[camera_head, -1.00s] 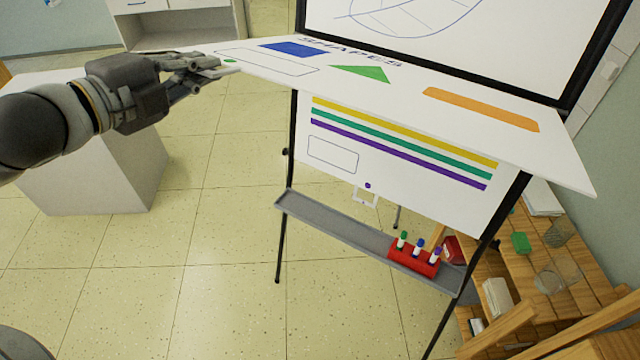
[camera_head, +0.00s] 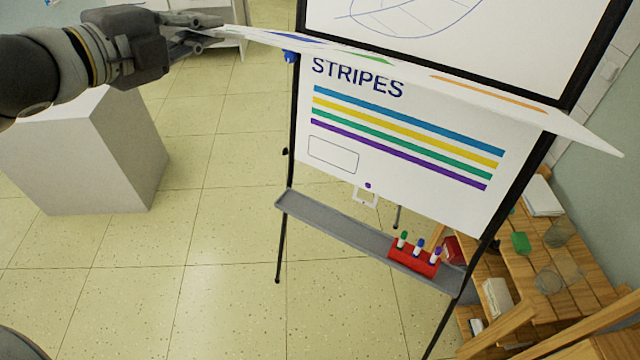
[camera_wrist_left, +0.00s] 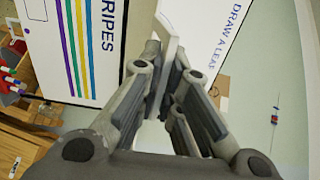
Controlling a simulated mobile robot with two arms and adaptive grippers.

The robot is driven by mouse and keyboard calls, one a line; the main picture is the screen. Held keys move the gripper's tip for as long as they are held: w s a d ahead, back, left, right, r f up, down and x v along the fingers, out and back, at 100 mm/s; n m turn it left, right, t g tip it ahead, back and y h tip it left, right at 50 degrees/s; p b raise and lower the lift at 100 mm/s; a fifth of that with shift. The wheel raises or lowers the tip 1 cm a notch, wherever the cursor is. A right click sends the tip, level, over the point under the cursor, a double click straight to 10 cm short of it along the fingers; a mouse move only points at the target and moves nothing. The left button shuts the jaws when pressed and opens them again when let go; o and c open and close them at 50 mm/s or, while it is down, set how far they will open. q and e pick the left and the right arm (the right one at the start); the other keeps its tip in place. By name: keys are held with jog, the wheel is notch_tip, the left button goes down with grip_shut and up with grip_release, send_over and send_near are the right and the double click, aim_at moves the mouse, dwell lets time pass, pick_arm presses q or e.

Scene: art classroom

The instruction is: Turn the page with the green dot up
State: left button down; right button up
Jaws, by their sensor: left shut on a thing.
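My left gripper (camera_head: 212,28) is shut on the left end of a lifted white flip-chart page (camera_head: 588,134). In the head view the page stands out from the easel almost edge-on, at about the height of the gripper. Its blue, green and orange shapes show as thin slivers. The green dot is hidden now. In the left wrist view the white page edge (camera_wrist_left: 168,62) lies between the two fingers. Below the lifted page, the STRIPES page (camera_head: 400,150) hangs flat, with a white tab and purple dot (camera_head: 367,192) at its bottom. My right gripper is out of view.
A page with a leaf drawing (camera_head: 440,30) stands behind and above the lifted one. The easel's grey tray (camera_head: 330,223) carries a red marker holder (camera_head: 412,259). A white block (camera_head: 90,160) stands left. A wooden shelf unit (camera_head: 575,270) is at right. Open floor lies front left.

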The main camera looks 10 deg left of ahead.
pick_arm(q)
jog(key=shift+w+d+r, duration=0.1)
jog(key=shift+w+r, duration=0.2)
jog(key=shift+r, duration=0.35)
jog(key=shift+w+d+r, duration=0.1)
jog(key=shift+w+r, duration=0.25)
jog(key=shift+r, duration=0.35)
jog(key=shift+w+d+r, duration=0.1)
jog(key=shift+w+r, duration=0.2)
jog(key=shift+r, duration=0.35)
jog(key=shift+r, duration=0.1)
jog(key=w+d+r, duration=0.2)
jog(key=w+r, duration=0.3)
jog(key=r, duration=0.2)
jog(key=shift+r, duration=0.3)
jog(key=shift+w+r, duration=0.1)
jog(key=shift+w, duration=0.05)
jog(key=w+d+r, duration=0.2)
jog(key=w+r, duration=0.4)
jog(key=shift+w+d+r, duration=0.15)
jog(key=shift+w, duration=0.1)
